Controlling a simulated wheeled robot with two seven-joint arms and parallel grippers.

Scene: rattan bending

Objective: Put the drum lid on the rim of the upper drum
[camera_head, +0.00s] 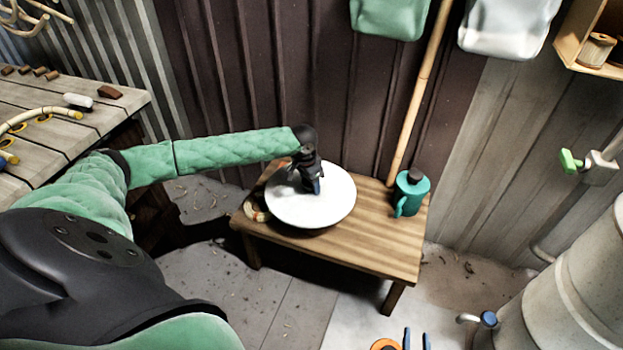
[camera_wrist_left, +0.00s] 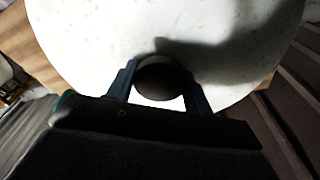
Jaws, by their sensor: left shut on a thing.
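The drum lid (camera_head: 333,205) is a white round disc with a dark knob (camera_wrist_left: 160,80). It is over the low wooden table; I cannot tell whether it touches the tabletop. My left gripper (camera_head: 316,188) points down at the lid's middle and is shut on the knob, one blue finger on each side in the left wrist view (camera_wrist_left: 158,92). My right gripper (camera_head: 416,339) shows only as two blue fingertips at the bottom edge, apart with nothing between them. A pale drum (camera_head: 580,290) stands at the right edge, partly cut off; its top rim is out of view.
The low table (camera_head: 375,245) also bears a teal jug (camera_head: 409,193) at its right end. A bamboo pole (camera_head: 420,90) leans behind it. A blue-capped tap (camera_head: 488,319) sticks out from the drum. A workbench (camera_head: 60,120) stands at left. The floor between table and drum is mostly clear.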

